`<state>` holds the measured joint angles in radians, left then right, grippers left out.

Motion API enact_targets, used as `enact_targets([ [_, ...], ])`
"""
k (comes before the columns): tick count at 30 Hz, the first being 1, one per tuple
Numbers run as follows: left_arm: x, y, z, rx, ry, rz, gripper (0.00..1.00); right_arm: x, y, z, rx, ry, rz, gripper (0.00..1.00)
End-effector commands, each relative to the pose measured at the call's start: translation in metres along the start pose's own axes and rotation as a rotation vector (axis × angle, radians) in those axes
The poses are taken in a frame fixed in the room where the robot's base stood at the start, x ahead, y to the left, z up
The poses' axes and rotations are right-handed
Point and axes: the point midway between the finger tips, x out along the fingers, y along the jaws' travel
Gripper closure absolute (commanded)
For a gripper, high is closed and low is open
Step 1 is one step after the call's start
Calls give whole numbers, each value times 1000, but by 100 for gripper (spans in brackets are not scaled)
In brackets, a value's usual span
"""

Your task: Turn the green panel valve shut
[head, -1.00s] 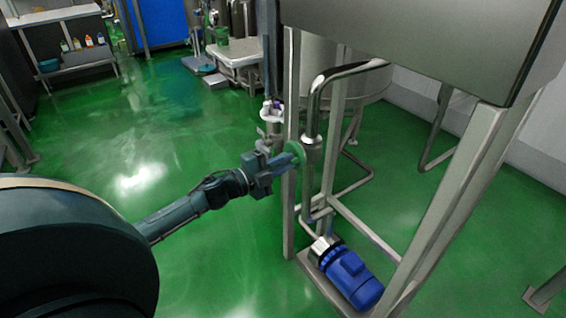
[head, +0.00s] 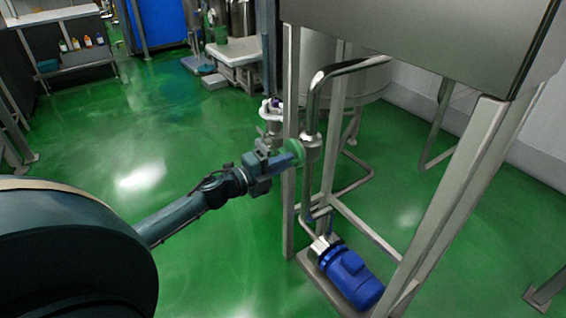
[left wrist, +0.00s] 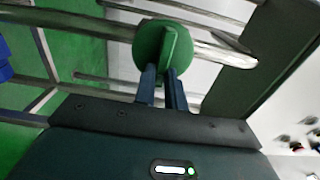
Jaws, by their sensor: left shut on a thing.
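The green panel valve (head: 305,153) is on the vertical steel pipe beside the frame post, at the middle of the head view. In the left wrist view the green valve (left wrist: 158,48) shows as a round disc with a raised bar across it. My left gripper (head: 292,155) reaches it from the left. In the left wrist view my left gripper's (left wrist: 163,78) two fingers are at the lower part of the bar and are shut on it. The fingertips are partly hidden by the bar. My right gripper is not in view.
A steel frame post (head: 291,110) stands close to my left gripper. A steel cabinet (head: 425,35) hangs above right. A blue pump motor (head: 352,277) sits low on the frame base. A white-purple fitting (head: 271,108) is just behind the gripper. Green floor at left is clear.

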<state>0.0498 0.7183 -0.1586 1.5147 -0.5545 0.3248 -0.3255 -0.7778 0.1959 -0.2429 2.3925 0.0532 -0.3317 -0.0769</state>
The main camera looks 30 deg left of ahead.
Motion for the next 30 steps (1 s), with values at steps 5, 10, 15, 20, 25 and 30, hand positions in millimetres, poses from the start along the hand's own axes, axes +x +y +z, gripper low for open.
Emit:
enact_targets([
  [5, 0, 1, 0, 3, 0, 2, 84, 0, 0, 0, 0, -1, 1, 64],
  [10, 0, 1, 0, 2, 0, 2, 70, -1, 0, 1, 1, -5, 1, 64],
  [15, 0, 0, 0, 1, 0, 1, 66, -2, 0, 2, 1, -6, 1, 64],
  [20, -2, 0, 0, 0, 0, 2, 66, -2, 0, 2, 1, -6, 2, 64],
  [25, -19, 2, 0, -2, 0, 5, 66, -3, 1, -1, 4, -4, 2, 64],
  [30, -52, 2, -1, -2, -1, 6, 66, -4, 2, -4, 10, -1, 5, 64],
])
